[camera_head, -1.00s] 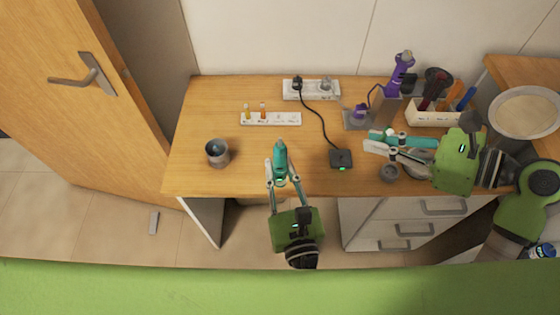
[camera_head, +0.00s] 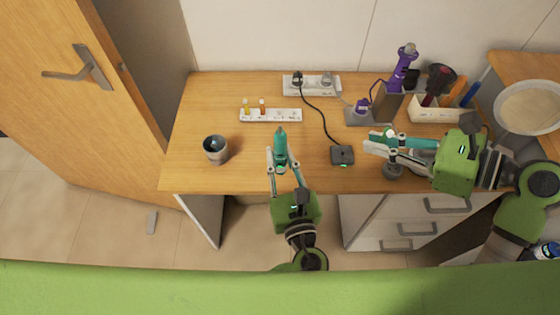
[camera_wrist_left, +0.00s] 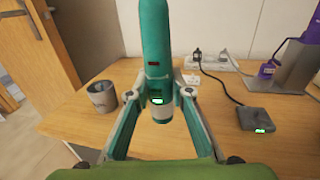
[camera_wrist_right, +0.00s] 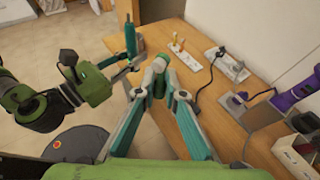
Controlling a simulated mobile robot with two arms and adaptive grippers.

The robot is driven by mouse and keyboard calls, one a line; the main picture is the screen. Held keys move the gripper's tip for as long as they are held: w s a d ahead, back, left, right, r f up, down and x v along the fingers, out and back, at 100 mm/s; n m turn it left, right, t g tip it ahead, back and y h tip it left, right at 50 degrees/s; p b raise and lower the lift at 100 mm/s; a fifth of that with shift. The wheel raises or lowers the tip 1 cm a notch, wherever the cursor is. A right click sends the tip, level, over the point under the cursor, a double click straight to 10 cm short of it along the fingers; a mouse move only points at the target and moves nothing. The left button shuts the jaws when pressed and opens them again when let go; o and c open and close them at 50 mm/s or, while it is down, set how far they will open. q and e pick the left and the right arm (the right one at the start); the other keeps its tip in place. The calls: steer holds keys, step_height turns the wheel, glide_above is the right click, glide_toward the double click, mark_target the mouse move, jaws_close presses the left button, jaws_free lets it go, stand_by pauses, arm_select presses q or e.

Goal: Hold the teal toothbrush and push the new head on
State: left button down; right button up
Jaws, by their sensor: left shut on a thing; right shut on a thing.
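The teal toothbrush handle (camera_head: 280,150) stands roughly upright in my left gripper (camera_head: 284,166), which is shut on it above the table's front edge. The handle (camera_wrist_left: 156,40) also shows in the left wrist view, with a dark button and a green light. Its top end is cut off there.
A white tray (camera_head: 285,115) holds two small heads, yellow and orange ringed. A grey cup (camera_head: 215,149) stands left. A black charger (camera_head: 342,155), a power strip (camera_head: 325,86), a purple device (camera_head: 404,68) on a stand and a tool box (camera_head: 425,113) are behind and right.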

arm_select(q)
steer(key=shift+w+f+b, duration=1.7)
steer(key=shift+w+f, duration=0.4)
steer(key=shift+w, duration=0.25)
steer(key=shift+w+f+b, duration=1.7)
steer(key=shift+w+f, duration=0.35)
steer(key=shift+w, duration=0.3)
steer(key=shift+f, duration=0.25)
steer(key=c, duration=1.7)
jaws_free()
jaws_close()
